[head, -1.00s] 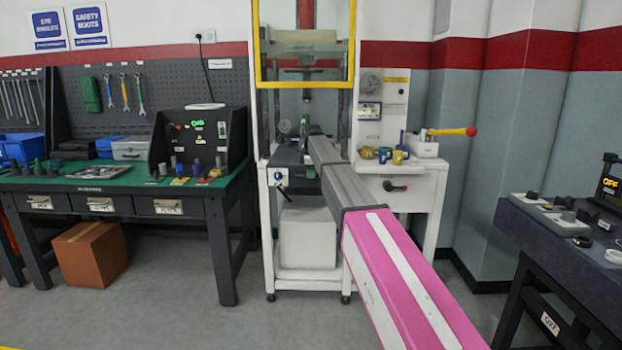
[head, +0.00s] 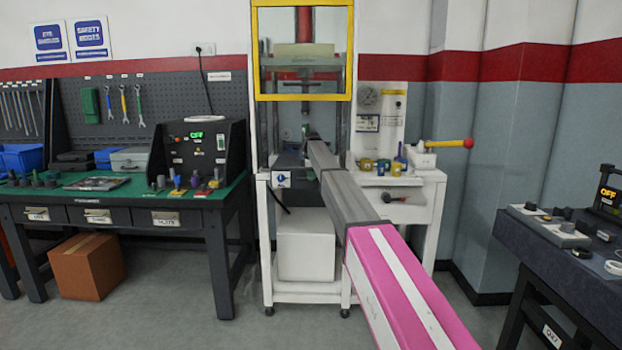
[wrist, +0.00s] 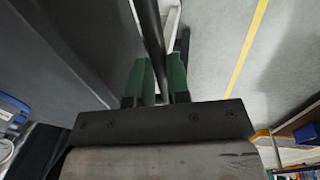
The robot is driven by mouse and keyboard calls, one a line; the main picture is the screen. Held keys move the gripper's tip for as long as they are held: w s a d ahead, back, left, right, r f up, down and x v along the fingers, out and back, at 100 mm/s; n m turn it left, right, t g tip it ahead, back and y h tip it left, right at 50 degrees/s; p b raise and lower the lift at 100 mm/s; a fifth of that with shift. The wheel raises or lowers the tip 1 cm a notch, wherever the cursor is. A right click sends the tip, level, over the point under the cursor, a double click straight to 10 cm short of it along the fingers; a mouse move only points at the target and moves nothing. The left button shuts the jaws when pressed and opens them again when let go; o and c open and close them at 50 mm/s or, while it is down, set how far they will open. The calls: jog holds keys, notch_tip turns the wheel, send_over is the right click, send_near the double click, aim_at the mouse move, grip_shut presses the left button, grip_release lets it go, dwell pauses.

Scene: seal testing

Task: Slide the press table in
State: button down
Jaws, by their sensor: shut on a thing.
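The press (head: 300,300) is a white frame stand with a yellow-edged guard (head: 302,97) raised over its opening. The press table is mostly hidden behind my arm in the head view; only dark parts show beside the arm at bench height. In the wrist view my gripper (wrist: 158,78) has green fingers shut on a thin dark bar (wrist: 152,35), which looks like the table's handle. A broad dark grey surface (wrist: 75,45) lies left of the fingers. In the head view my arm reaches into the press opening and hides the gripper.
A side shelf right of the press holds several small yellow and blue parts (head: 383,166) and a red-knobbed lever (head: 467,143). A green-topped workbench (head: 120,205) stands left, with a cardboard box (head: 88,267) under it. A dark table (head: 555,240) stands right. Floor between them is clear.

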jog(key=shift+w+r, duration=0.1)
jog(key=shift+w, duration=0.2)
jog(key=c, duration=1.1)
grip_release()
jog(key=shift+s, duration=0.1)
jog(key=shift+s+r, duration=0.1)
jog(key=shift+r, duration=0.45)
notch_tip(320, 180, up, 9)
jog(key=s, duration=0.1)
jog(key=shift+s+r, duration=0.2)
jog(key=shift+s, duration=0.15)
